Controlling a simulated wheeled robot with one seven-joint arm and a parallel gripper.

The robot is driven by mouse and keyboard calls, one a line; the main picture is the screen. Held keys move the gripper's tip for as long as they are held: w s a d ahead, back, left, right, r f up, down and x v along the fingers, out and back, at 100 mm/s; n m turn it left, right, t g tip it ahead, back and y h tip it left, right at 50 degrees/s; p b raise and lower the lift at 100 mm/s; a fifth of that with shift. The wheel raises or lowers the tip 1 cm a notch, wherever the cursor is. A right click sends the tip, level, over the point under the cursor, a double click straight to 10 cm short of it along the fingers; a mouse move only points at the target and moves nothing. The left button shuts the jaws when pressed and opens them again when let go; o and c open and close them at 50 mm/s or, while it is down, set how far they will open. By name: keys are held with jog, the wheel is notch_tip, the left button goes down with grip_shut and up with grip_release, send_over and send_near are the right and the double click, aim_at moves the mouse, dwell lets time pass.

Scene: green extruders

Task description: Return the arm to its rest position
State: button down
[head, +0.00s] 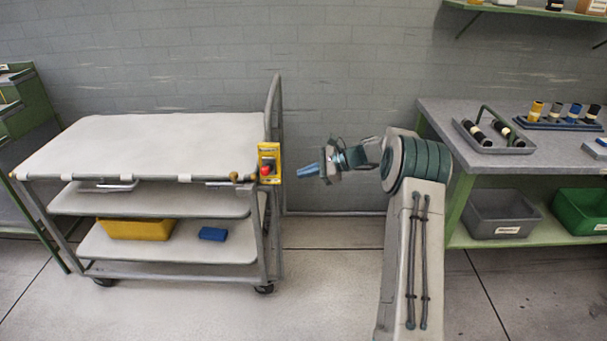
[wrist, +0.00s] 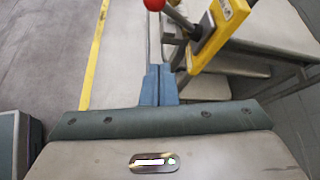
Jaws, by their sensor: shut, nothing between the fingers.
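My arm (head: 411,220) rises at the right of centre in the head view, bent at a green joint, with its end pointing left. My gripper (head: 300,172) is shut and empty. Its blue fingers are together in the wrist view (wrist: 159,70). The fingertips point at a yellow box with a red knob (head: 268,163) on the cart's right end, with a gap between them in the head view. The yellow box (wrist: 222,30) and the red knob (wrist: 154,5) also show close ahead in the wrist view.
A grey cart (head: 150,145) stands at left, with a yellow bin (head: 135,229) and a blue block (head: 213,234) on its lowest shelf. A workbench (head: 455,112) with trays and bins is close to my arm's right. Floor between cart and arm is clear.

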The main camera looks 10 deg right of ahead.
jog(key=s+a+r+n+g+h+p, duration=0.2)
jog(key=s+a+r+n+h, duration=0.15)
jog(key=s+r, duration=0.4)
jog(key=s+a+r+n+g+h+p, duration=0.15)
jog(key=s+a+r+n, duration=0.3)
jog(key=s, duration=0.55)
jog(key=s+d+r+n+h+p, duration=0.1)
jog(key=s+n+h, duration=0.1)
jog(key=s, duration=0.6)
jog(key=s+d+r+n+t+h+p, duration=0.1)
jog(key=s+r+n+h+p, duration=0.1)
jog(key=s+n, duration=0.3)
jog(key=s+d+r+n+h+p, duration=0.1)
jog(key=s+n+h, duration=0.1)
jog(key=s, duration=1)
jog(key=shift+s+r+n+h+p, duration=0.3)
jog(key=shift+s+n, duration=0.05)
jog(key=shift+n, duration=0.35)
